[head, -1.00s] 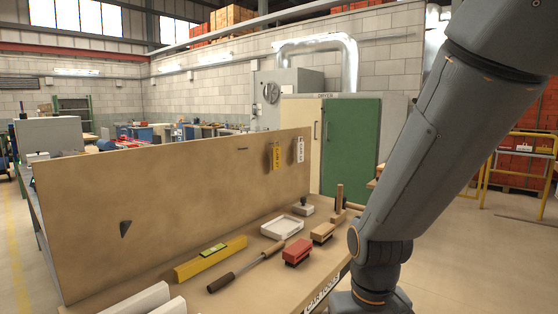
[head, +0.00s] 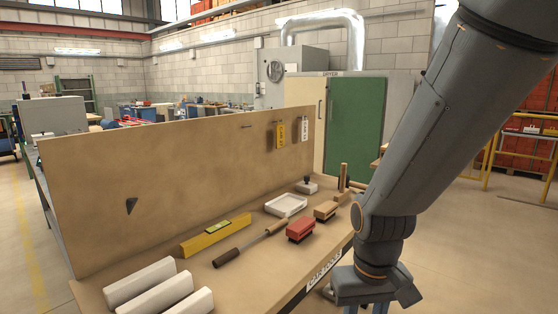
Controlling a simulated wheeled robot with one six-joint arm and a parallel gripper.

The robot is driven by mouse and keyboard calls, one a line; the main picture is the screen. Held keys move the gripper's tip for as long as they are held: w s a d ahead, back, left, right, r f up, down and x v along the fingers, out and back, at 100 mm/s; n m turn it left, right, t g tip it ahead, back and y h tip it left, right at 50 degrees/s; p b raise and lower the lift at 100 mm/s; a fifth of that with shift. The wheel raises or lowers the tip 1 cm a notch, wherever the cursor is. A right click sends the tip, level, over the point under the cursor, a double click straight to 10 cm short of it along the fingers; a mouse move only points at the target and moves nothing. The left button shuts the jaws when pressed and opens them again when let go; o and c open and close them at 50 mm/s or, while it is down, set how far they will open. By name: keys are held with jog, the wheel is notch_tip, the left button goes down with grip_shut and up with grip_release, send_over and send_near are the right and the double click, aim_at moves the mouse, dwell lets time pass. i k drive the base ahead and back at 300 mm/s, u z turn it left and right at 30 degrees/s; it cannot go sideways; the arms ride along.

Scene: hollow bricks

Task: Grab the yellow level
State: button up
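The yellow level (head: 207,237) lies on the wooden bench top, close to the base of the upright back board, with a small green vial patch on its top. My grey arm fills the right side of the head view. Its lower end hangs beyond the bench's front right edge, apart from the level. The part at its bottom (head: 368,290) is cut by the frame, and I cannot make out the fingers there.
A dark-handled tool (head: 240,250) lies just in front of the level. White blocks (head: 150,285) lie at the front left. A red brush (head: 300,229), a tan brush (head: 326,210) and a white tray (head: 286,205) lie to the right. The back board (head: 180,180) stands behind.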

aim_at(212, 235)
jog(key=z, duration=0.5)
jog(key=k, duration=0.6)
jog(key=z, duration=0.5)
jog(key=i, duration=1.55)
jog(key=u, duration=1.6)
jog(key=i, duration=0.55)
jog(key=u, duration=0.5)
